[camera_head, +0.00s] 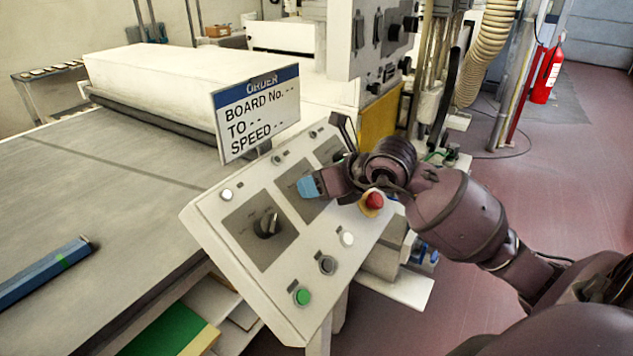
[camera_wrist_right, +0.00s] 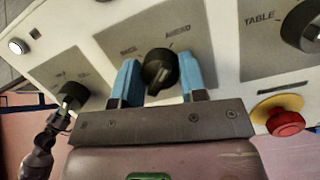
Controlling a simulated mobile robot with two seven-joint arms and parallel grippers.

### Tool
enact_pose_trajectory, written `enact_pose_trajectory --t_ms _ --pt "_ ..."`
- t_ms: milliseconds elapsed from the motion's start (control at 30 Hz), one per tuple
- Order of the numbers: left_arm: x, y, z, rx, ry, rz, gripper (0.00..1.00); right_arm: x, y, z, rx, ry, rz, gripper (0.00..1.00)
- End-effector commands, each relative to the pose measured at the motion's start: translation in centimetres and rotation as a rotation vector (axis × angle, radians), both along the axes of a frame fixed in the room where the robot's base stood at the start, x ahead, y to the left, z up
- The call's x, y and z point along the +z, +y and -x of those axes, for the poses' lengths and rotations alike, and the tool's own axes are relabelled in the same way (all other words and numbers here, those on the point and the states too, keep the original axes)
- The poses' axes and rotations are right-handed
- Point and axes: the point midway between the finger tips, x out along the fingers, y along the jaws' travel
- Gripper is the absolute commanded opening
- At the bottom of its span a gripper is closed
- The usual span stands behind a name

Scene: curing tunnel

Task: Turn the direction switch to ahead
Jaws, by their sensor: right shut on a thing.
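The direction switch (camera_wrist_right: 160,70) is a black knob on a grey plate of the control panel, with the word AHEAD printed above it to the right and a partly blurred word above it to the left. My right gripper (camera_wrist_right: 157,82) has its blue fingers on either side of this knob and is shut on it. In the head view my right gripper (camera_head: 309,187) reaches over the panel (camera_head: 215,212) from the right and hides the knob. I cannot tell exactly which way the knob points.
Green (camera_head: 302,297), grey and white buttons line the near edge. An order sign (camera_head: 258,114) stands behind, reading "TO - -". A third knob (camera_wrist_right: 73,95) is nearby.

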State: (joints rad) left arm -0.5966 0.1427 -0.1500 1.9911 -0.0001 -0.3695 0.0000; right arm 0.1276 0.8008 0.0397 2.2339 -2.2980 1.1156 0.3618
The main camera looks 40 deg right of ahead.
Motion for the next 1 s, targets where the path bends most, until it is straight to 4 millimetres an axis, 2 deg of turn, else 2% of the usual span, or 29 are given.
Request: enact_pose_trajectory --t_ms 300,333,500,833,1000 --pt "0.0 0.0 0.0 0.000 -0.001 0.000 0.45 -0.1 0.1 0.0 0.000 0.004 -0.005 0.15" --pt "0.0 0.0 0.0 0.001 0.000 0.001 0.45 -0.1 0.1 0.0 0.000 0.004 -0.005 0.41" --pt "-0.1 0.0 0.1 0.001 0.002 0.001 0.45 -0.1 0.1 0.0 0.000 0.002 -0.003 0.64" --pt "-0.3 0.1 0.6 0.004 0.010 0.000 0.45 0.2 -0.1 0.3 -0.001 0.001 -0.002 0.64" --pt "-0.2 0.1 0.5 0.004 0.009 0.000 0.45 1.2 -0.8 1.8 -0.001 -0.001 0.000 0.64"
